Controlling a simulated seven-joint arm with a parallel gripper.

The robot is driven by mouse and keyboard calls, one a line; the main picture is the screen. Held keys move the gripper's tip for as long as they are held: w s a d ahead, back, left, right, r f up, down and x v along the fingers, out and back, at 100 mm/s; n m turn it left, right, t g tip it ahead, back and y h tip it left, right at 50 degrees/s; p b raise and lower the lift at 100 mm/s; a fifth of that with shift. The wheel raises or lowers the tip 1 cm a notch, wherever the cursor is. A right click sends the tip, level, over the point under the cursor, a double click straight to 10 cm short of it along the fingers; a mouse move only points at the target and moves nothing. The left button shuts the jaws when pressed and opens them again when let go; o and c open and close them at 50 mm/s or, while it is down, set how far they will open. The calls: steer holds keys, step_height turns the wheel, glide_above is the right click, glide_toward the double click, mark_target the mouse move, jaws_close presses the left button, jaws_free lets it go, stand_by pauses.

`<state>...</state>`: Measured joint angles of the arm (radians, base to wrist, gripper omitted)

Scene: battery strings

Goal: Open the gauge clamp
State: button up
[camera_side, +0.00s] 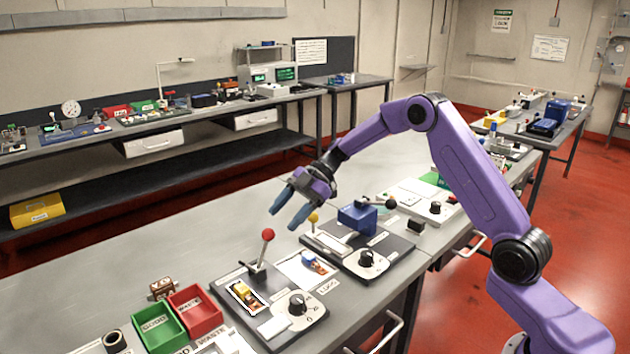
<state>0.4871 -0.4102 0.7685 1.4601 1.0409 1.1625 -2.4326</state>
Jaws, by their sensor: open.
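My gripper (287,213) is open and empty, with its two blue fingers pointing down and left above the bench. Below it and to the left, a dark panel (318,317) carries an upright lever with a red ball (267,234), a black dial (297,303) and a framed slot with a small yellow part (243,292). Just right of the fingers, a second panel (398,247) has a lever with a yellow ball (313,218), a blue block (357,215) and a black dial (367,258). I cannot tell which fixture is the gauge clamp; the labels are too small to read.
A green bin (160,327) and a red bin (196,309) stand at the front left. More devices stand farther right. The bench (110,285) is clear at the left.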

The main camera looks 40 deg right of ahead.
steer(key=v, duration=1.2)
steer(key=shift+d, duration=0.3)
steer(key=shift+s+r, duration=0.1)
steer(key=shift+r, duration=0.05)
steer(key=s+a+m+g+h, duration=0.45)
steer(key=s+a, duration=0.95)
steer(key=s, duration=0.4)
steer(key=s+d+f+m+t+h, duration=0.1)
steer(key=s+d+f+h, duration=0.1)
steer(key=s, duration=0.9)
steer(key=s+d+f+m+t+h, duration=0.2)
steer(key=s+f+h, duration=0.1)
steer(key=s, duration=0.9)
steer(key=shift+d, duration=0.3)
